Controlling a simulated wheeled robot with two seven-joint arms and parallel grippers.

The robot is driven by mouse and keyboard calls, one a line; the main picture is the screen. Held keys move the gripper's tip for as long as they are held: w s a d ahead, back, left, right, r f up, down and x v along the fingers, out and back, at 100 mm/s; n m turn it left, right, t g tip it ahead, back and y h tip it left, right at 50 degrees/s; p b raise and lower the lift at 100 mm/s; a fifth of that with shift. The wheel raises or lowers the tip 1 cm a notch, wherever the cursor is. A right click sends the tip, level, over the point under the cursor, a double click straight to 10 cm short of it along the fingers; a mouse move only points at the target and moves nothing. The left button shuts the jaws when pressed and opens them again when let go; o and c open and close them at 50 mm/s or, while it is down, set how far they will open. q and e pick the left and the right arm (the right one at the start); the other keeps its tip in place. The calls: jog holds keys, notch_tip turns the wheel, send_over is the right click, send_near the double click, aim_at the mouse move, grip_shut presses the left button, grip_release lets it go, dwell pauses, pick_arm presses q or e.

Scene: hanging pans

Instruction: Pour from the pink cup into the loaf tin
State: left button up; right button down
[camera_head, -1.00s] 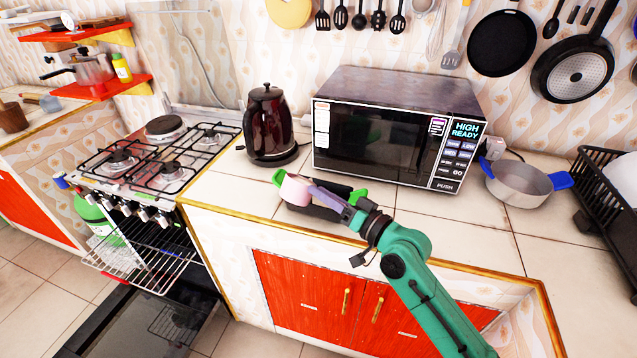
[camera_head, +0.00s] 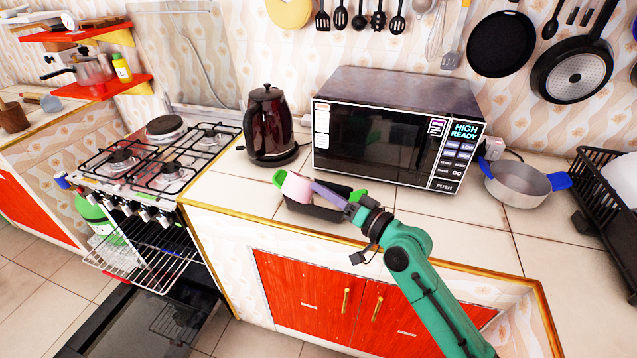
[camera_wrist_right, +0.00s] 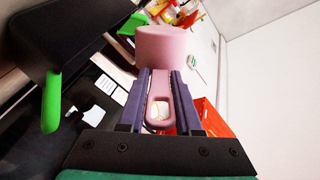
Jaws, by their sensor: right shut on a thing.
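The pink cup (camera_head: 297,186) is at the left end of my right gripper (camera_head: 318,188), over the left part of the loaf tin. In the right wrist view the pink cup (camera_wrist_right: 168,45) has its handle between the two fingers of my right gripper (camera_wrist_right: 160,95), which is shut on it. The cup looks tilted in the head view; its inside and contents are hidden. The black loaf tin (camera_head: 325,213) with green handles lies on the counter in front of the microwave. In the right wrist view the tin (camera_wrist_right: 65,40) shows at upper left. My left gripper is not in view.
The microwave (camera_head: 390,140) stands just behind the tin, and a dark red kettle (camera_head: 268,130) stands to the left. A grey pot (camera_head: 520,185) with blue handles and a black dish rack (camera_head: 600,200) are at the right. The counter's front edge is close to the tin.

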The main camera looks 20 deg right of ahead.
jog(key=shift+w+d+r+m+p, duration=0.15)
jog(key=shift+d+r+m+p, duration=0.1)
jog(key=shift+m+p, duration=0.65)
jog(key=shift+w+d+r+m+p, duration=0.15)
jog(key=shift+d+r+m+p, duration=0.05)
jog(key=shift+m+p, duration=0.75)
jog(key=shift+w+d+r+m+p, duration=0.15)
jog(key=shift+d+r+m+p, duration=0.1)
jog(key=shift+m+p, duration=0.65)
dwell(1.3)
jog(key=shift+w+d+m, duration=0.2)
jog(key=shift+d+m, duration=0.1)
jog(key=shift+m, duration=0.25)
jog(key=shift+w+d, duration=0.15)
jog(key=shift+d, duration=0.05)
jog(key=shift+w+d+m+p, duration=0.1)
jog(key=shift+d+m+p, duration=0.1)
jog(key=shift+m+p, duration=0.25)
jog(key=shift+w+d+m, duration=0.1)
jog(key=shift+m, duration=0.25)
jog(key=shift+d+m+p, duration=0.1)
jog(key=shift+m+p, duration=0.25)
jog(key=shift+m, duration=0.05)
jog(key=shift+w+d+r+m, duration=0.1)
jog(key=shift+m, duration=0.3)
